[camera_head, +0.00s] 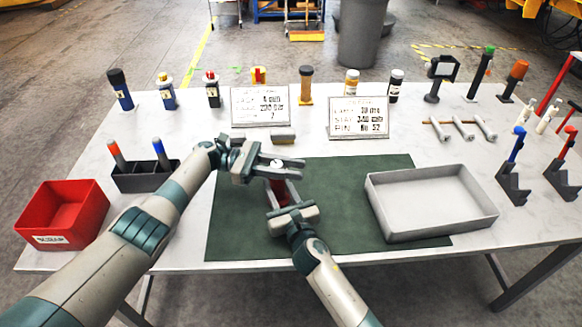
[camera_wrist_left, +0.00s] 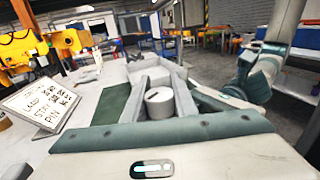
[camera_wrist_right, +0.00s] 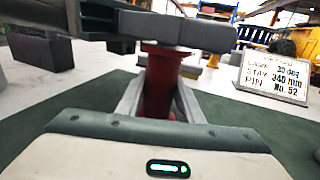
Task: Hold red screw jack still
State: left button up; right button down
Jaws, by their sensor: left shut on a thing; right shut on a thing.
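The red screw jack (camera_head: 278,187) stands upright over the green mat (camera_head: 340,215); its foot is hidden by my right gripper. My right gripper (camera_head: 281,196) is shut around the red body, which also shows between its fingers in the right wrist view (camera_wrist_right: 160,85). My left gripper (camera_head: 280,165) is higher, shut on the jack's pale round top. In the left wrist view that grey top (camera_wrist_left: 159,102) sits between the fingers, with a dark slot-like mark on it.
A dark holder (camera_head: 145,179) is near my left arm. Two sign cards (camera_head: 260,106) (camera_head: 358,117) and several bottles line the back. Dark stands (camera_head: 513,186) are at the right.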

pick_arm(q)
jog(key=shift+s+f+g, duration=0.1)
jog(key=shift+f+g, duration=0.1)
jog(key=shift+g, duration=0.1)
jog(key=o, duration=1)
jog(key=shift+o, duration=0.2)
jog(key=shift+r, duration=0.1)
jog(key=shift+r, duration=0.2)
notch_tip(320, 180, up, 10)
jog(key=shift+f, duration=0.2)
